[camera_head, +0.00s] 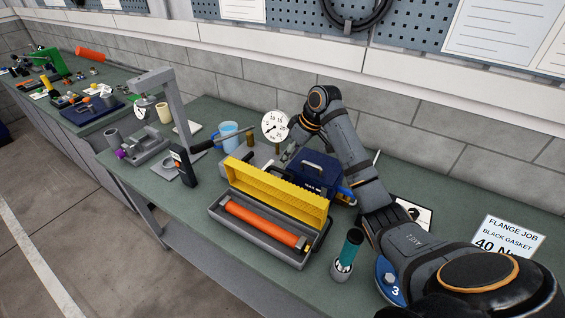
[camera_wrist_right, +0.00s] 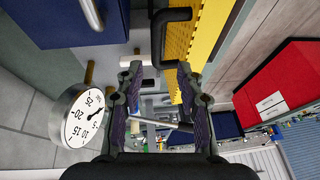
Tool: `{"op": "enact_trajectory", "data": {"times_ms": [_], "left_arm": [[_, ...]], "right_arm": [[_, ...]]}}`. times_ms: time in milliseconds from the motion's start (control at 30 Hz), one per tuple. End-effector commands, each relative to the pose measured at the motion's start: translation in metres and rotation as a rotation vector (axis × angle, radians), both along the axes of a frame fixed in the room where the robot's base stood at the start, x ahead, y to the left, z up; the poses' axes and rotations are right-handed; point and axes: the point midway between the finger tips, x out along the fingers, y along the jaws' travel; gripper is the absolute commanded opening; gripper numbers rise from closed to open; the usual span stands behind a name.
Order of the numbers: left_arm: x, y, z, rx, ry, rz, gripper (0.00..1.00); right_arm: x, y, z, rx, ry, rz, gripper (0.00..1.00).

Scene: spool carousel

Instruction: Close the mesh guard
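The mesh guard (camera_head: 279,188) is a yellow panel standing raised along the back of a grey tray (camera_head: 262,241). A thick orange cylinder (camera_head: 262,224) lies in the tray. In the right wrist view the guard (camera_wrist_right: 208,32) shows as perforated yellow sheet with a black bar handle (camera_wrist_right: 157,36). My right gripper (camera_head: 288,152) is behind the guard, beside the blue box. In the wrist view its two fingers (camera_wrist_right: 158,78) are apart, and the handle's lower end shows near the gap between the tips. I cannot tell whether they touch. My left gripper is out of view.
A blue box (camera_head: 316,169) stands right behind the guard, with a dial gauge (camera_head: 275,125) to its left. A cup with a dark green-topped item (camera_head: 349,249) stands right of the tray. A black handheld device (camera_head: 184,167) stands to the left. A red bin (camera_wrist_right: 280,82) shows in the wrist view.

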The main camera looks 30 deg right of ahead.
Motion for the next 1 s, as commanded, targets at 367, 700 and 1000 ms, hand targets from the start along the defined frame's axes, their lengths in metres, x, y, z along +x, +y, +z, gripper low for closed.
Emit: {"op": "enact_trajectory", "data": {"times_ms": [367,700,1000], "left_arm": [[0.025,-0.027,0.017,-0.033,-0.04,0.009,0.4],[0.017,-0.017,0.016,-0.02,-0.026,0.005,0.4],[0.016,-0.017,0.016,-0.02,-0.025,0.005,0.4]], "right_arm": [[0.014,0.015,-0.047,0.0,0.001,0.001,0.37],[0.014,0.015,-0.049,-0.001,-0.001,0.001,0.27],[0.014,0.015,-0.048,-0.001,-0.002,0.0,0.0]]}}
